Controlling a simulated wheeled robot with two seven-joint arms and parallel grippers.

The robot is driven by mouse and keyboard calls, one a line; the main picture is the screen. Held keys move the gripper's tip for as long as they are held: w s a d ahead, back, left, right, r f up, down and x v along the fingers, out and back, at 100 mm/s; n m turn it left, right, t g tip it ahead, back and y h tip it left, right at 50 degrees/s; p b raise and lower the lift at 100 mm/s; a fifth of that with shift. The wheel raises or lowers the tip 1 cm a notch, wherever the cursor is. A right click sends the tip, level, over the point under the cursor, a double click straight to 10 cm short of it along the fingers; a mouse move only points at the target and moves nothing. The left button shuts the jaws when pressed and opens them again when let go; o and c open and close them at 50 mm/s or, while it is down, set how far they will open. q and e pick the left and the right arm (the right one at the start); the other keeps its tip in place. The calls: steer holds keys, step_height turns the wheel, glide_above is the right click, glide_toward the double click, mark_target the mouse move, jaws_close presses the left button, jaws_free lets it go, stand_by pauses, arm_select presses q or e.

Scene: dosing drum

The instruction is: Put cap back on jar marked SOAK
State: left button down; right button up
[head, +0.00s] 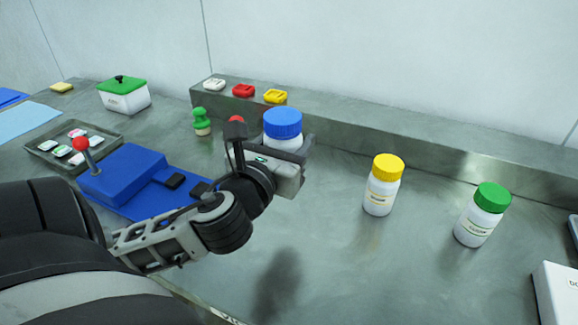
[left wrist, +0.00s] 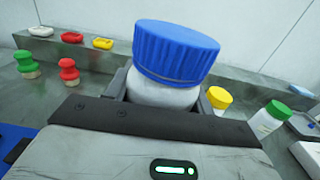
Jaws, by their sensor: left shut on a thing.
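My left gripper (head: 284,150) is shut on a white jar (head: 281,142) with a ribbed blue cap (head: 282,122) on its top. In the left wrist view the blue cap (left wrist: 175,50) covers the top of the white jar (left wrist: 160,90), between the fingers. The jar's label is hidden by the gripper. A white jar with a yellow cap (head: 387,166) stands upright right of the gripper. A white jar with a green cap (head: 491,196) stands further right. Their labels are too small to read surely. My right gripper is not in view.
A ledge (head: 350,127) along the wall bears white, red and yellow pieces. A green stamp-like knob (head: 201,122), a blue device (head: 130,172) with a red-balled lever, a tray (head: 45,150) and a green-lidded box (head: 124,97) stand left. The bench (head: 340,260) is clear in front.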

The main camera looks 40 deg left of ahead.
arm_select(q)
steer(key=w+a+f+b, duration=0.2)
steer(key=w+a+f, duration=0.6)
steer(key=w+f, duration=0.1)
steer(key=shift+w, duration=0.35)
steer(key=shift+w+a+f+b, duration=0.15)
steer(key=shift+f+b, duration=0.5)
steer(key=shift+f, duration=1.2)
steer(key=shift+f, duration=0.15)
steer(key=c, duration=0.6)
jaws_free()
steer(key=shift+o, duration=0.2)
